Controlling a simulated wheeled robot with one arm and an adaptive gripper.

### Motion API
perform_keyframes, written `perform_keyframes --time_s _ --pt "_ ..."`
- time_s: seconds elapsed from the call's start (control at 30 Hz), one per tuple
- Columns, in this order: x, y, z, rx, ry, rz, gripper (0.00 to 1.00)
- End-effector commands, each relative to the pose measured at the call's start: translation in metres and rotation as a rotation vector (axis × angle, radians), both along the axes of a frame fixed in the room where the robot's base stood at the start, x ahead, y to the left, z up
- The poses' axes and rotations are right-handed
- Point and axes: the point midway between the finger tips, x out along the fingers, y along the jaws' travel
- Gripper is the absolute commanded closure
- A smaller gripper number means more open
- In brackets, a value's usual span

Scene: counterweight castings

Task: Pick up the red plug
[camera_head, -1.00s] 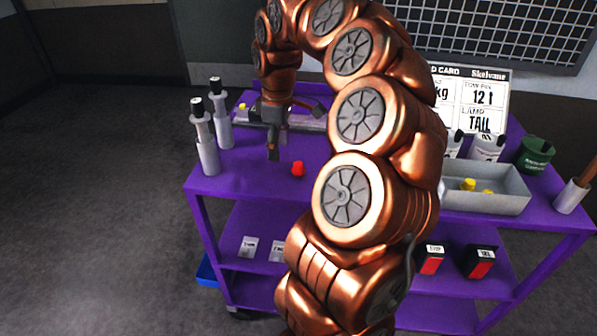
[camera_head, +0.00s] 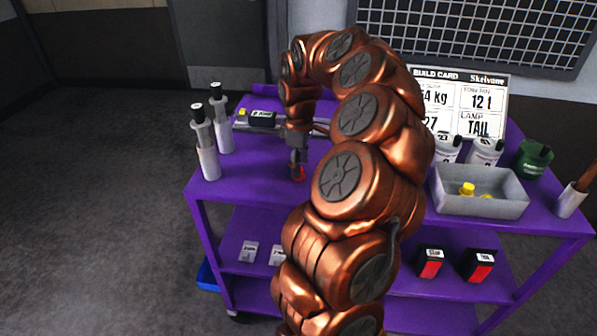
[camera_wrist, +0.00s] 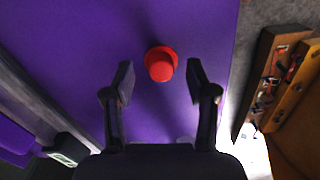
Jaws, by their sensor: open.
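The red plug (camera_head: 299,174) stands on the purple cart top near its front edge. In the wrist view the plug (camera_wrist: 160,64) shows a round top over a wider rim. My gripper (camera_head: 298,165) is above the plug in the head view and partly covers it. In the wrist view my gripper (camera_wrist: 159,84) is open and empty, its fingers apart. The plug appears between and slightly beyond the fingertips, with no visible contact.
Two grey cylinders with black tops (camera_head: 206,148) stand left of my gripper. A grey bin (camera_head: 480,204) with yellow pieces, white bottles (camera_head: 485,152) and a green cup (camera_head: 534,158) are at the right. A build card (camera_head: 470,100) stands behind. Purple surface around the plug is clear.

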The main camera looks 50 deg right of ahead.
Motion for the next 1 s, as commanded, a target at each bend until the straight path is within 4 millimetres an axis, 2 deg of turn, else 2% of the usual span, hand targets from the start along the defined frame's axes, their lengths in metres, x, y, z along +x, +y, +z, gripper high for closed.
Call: perform_keyframes --time_s 0.2,0.43,0.8,1.0 --pt "0.000 0.002 -0.024 0.003 0.001 0.000 0.43" --pt "0.000 0.001 -0.026 0.001 0.000 -0.001 0.44" --pt "0.000 0.002 -0.026 0.001 0.000 -0.001 0.82" --pt "0.000 0.002 -0.026 0.001 0.000 -0.001 0.85"
